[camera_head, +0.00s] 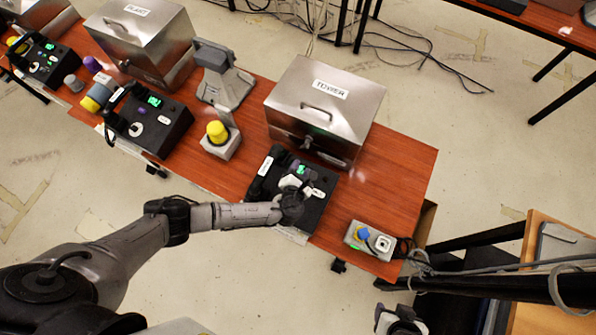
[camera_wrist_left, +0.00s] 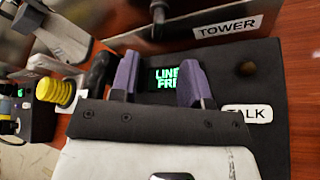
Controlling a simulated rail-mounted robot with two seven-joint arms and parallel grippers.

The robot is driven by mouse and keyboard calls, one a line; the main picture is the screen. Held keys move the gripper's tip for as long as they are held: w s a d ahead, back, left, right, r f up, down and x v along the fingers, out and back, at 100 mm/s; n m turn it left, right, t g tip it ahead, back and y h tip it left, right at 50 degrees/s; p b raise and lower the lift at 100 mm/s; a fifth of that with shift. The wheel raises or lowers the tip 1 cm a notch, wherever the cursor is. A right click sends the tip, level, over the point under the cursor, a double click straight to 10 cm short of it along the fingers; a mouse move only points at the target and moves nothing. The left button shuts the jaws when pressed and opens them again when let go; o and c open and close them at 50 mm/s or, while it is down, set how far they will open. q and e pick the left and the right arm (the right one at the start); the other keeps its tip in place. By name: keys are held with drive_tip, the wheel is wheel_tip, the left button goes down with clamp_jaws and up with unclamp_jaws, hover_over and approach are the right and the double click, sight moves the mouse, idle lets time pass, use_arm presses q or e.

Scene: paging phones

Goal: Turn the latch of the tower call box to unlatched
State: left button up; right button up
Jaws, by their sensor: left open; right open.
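The tower call box is a silver metal box (camera_head: 345,110) with a TOWER label and a lid handle, near the right end of the table. A small metal latch (camera_head: 307,142) shows on its front face; its setting is too small to tell. My left gripper (camera_head: 301,168) is open and empty, above the black phone console in front of the box, apart from the latch. In the left wrist view its two purple fingers (camera_wrist_left: 160,75) stand apart on either side of a green-lit screen. My right gripper (camera_head: 399,320) shows only partly at the bottom edge.
The black console (camera_head: 318,200) lies under my left gripper. A yellow-topped button unit (camera_head: 220,143) stands left of it, and a grey box with a blue knob (camera_head: 368,238) stands right. Bare table (camera_head: 400,165) lies right of the call box.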

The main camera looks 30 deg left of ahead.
use_arm(q)
drive_tip(key=shift+v, duration=2.1)
